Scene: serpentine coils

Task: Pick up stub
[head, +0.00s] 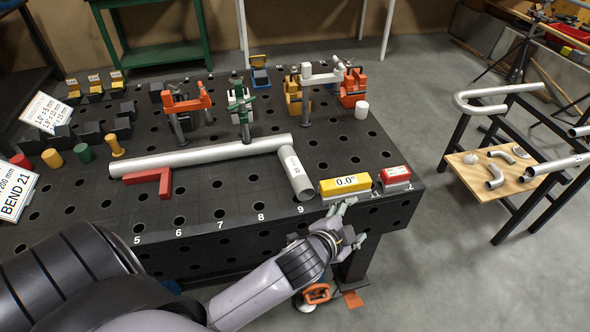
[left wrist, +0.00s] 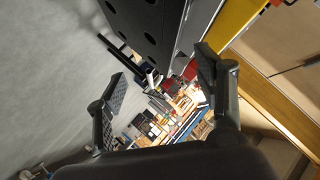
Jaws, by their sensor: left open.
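A short grey pipe piece (head: 295,172) with a small printed label, which looks like the stub, lies on the black table near the number 9. Its far end meets the right end of a long grey pipe (head: 205,156); I cannot tell whether they are joined. My left gripper (head: 350,225) is just off the table's front edge, right of and nearer than the short pipe, apart from it. Its two fingers are spread and empty in the left wrist view (left wrist: 160,72). The short pipe cannot be made out there. My right gripper is not in view.
A yellow block marked 0.0° (head: 345,186) and a red block (head: 396,178) stand at the table's front right edge, close to my left gripper. A red angle piece (head: 150,180) lies by the long pipe. Clamps stand behind. A pipe rack (head: 510,170) is at right.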

